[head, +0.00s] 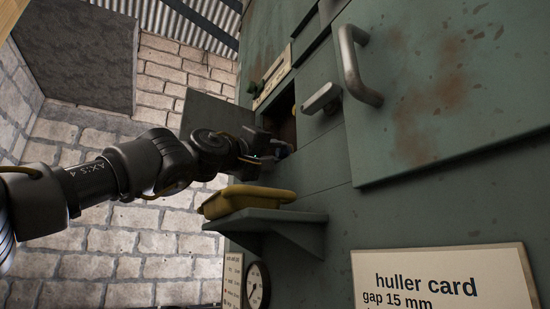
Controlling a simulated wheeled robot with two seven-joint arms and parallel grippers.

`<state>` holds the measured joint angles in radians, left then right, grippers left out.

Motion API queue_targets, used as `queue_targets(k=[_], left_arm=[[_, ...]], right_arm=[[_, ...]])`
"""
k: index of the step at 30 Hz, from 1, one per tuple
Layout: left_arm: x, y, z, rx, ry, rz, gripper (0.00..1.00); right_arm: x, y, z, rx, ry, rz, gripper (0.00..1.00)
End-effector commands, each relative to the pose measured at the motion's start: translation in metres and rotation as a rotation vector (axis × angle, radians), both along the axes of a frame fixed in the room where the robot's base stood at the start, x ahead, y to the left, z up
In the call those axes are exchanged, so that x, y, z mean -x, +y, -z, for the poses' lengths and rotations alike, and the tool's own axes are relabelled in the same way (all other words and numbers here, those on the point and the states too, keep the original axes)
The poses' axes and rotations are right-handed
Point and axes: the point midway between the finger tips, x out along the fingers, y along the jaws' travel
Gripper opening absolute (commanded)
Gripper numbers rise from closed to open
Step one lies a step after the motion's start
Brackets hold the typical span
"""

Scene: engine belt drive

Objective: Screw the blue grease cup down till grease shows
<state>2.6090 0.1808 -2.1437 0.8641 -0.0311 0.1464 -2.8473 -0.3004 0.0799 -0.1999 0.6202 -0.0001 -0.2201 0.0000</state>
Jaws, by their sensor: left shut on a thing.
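My left gripper (275,146) reaches in from the left to a small recess in the green machine's side. The rest of the cup is hidden by the gripper, and I cannot see any grease. My right gripper is not in view.
The recess (284,115) has an open grey door (212,113) at its left and a latch handle (321,99) at its right. Below the gripper, a yellow thing (240,200) sits on a green shelf (290,217). A gauge (258,286) and huller card (440,285) are lower down.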

Motion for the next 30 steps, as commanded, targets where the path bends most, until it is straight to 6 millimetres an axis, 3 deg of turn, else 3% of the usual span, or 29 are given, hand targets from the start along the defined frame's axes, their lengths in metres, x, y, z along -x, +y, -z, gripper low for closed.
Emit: queue_targets(k=[19,20,24,30], left_arm=[[-0.0004,0.0012,-0.0007,-0.026,-0.044,-0.001,0.05],[-0.0004,0.0012,-0.0007,-0.026,-0.044,-0.001,0.29],[-0.0003,0.001,-0.0006,-0.027,-0.044,0.0,0.47],[-0.0007,0.0007,0.0002,-0.027,-0.041,-0.001,0.49]], right_arm=[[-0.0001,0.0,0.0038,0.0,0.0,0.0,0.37],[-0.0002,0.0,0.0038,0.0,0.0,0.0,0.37],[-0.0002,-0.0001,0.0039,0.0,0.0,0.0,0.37],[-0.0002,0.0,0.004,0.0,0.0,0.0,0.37]])
